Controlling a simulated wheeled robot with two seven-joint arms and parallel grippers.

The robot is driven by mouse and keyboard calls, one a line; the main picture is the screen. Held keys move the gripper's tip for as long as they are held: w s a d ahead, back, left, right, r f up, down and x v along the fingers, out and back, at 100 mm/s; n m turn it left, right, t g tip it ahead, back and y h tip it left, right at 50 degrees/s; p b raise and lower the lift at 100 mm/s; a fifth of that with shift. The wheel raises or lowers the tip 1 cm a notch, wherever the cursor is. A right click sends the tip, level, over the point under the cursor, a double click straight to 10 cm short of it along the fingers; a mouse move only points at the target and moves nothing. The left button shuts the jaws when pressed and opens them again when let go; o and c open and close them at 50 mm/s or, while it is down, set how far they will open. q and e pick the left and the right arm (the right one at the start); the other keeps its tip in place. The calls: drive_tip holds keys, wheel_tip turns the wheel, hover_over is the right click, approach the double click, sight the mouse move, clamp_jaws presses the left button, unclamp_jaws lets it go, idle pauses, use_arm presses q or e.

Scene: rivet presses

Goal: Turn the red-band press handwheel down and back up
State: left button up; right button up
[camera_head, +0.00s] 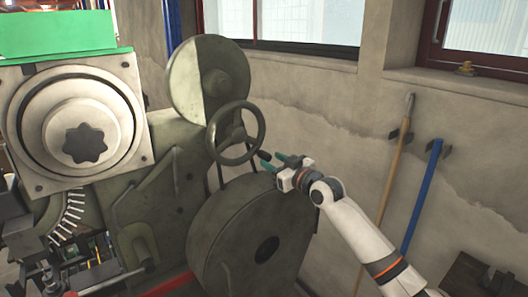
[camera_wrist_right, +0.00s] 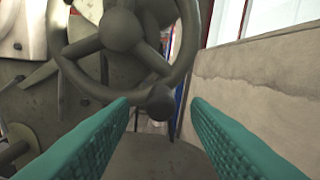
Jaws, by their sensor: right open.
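A dark olive press handwheel (camera_head: 236,132) with spokes and a short crank knob (camera_head: 264,155) on its rim stands at the middle of the head view. No red band shows on it. My right gripper (camera_head: 273,161) is open just right of the knob, its teal fingers pointing left at it. In the right wrist view the handwheel (camera_wrist_right: 118,30) fills the upper left. Its knob (camera_wrist_right: 160,103) appears between the two open fingertips (camera_wrist_right: 160,112); I cannot tell whether they touch it. My left gripper is not in view.
A large round flywheel (camera_head: 262,248) lies below the handwheel, and a half-pale disc (camera_head: 208,80) stands above it. A machine with a green top (camera_head: 65,30) is at left. A wooden pole (camera_head: 392,170) and a blue pole (camera_head: 421,198) lean on the wall at right.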

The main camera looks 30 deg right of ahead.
sight(264, 156)
drive_tip(key=w+p, duration=0.1)
drive_tip(key=w, duration=0.4)
drive_tip(key=shift+a, duration=0.2)
drive_tip(key=shift+c, duration=0.5)
clamp_jaws()
